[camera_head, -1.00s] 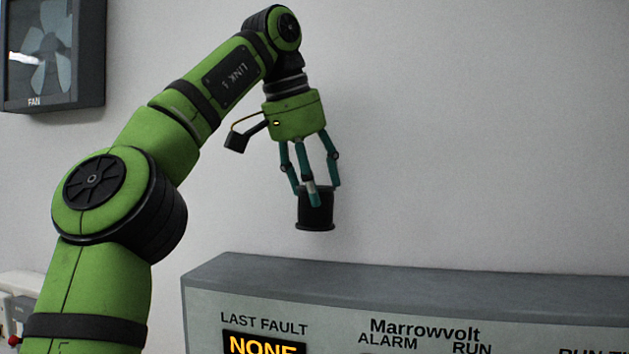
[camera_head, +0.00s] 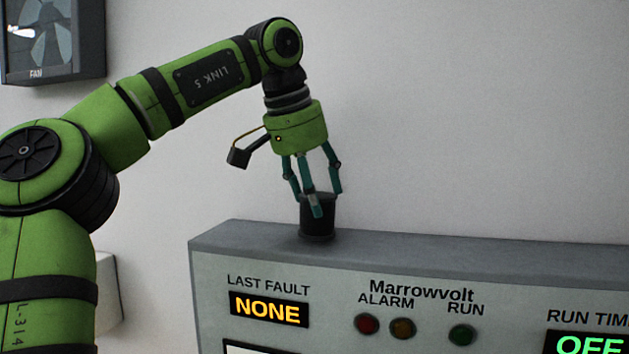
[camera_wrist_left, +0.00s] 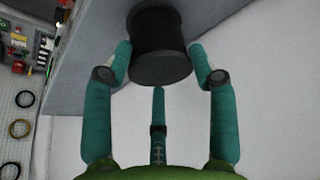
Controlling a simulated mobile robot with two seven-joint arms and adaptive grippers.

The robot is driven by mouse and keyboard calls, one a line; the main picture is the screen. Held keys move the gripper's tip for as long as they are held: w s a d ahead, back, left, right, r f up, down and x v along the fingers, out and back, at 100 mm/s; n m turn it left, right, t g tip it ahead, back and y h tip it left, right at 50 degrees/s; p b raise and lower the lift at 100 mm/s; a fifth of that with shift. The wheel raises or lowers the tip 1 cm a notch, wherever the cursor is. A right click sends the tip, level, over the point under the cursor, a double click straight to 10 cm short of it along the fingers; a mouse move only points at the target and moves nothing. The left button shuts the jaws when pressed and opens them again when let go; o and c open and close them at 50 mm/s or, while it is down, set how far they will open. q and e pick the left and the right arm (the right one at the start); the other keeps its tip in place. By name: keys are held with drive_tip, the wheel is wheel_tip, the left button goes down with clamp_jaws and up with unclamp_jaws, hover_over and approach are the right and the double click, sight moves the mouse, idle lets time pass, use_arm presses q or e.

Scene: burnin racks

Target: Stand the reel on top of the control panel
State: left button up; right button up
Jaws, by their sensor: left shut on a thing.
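The black reel (camera_head: 318,222) is upright, with its lower flange at the grey top surface of the control panel (camera_head: 440,247), near the panel's left end. It appears to touch the top. My left gripper (camera_head: 316,200) points down from above, its teal fingers shut around the reel's upper part. In the left wrist view the reel (camera_wrist_left: 159,45) sits between the fingers (camera_wrist_left: 160,72), with the panel's grey top behind it. My right gripper is in neither view.
A wall fan (camera_head: 45,35) hangs at the upper left. The panel's front carries a LAST FAULT display (camera_head: 268,309) and red, amber and green lamps. The panel top right of the reel is clear. Ring-shaped items (camera_wrist_left: 20,128) show at the left of the wrist view.

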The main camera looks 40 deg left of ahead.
use_arm(q)
drive_tip(key=shift+w+a, duration=0.1)
drive_tip(key=shift+a, duration=0.05)
drive_tip(key=shift+f, duration=0.15)
drive_tip(key=shift+f, duration=0.25)
drive_tip(key=o, duration=1.7)
drive_tip(key=shift+v, duration=3.85)
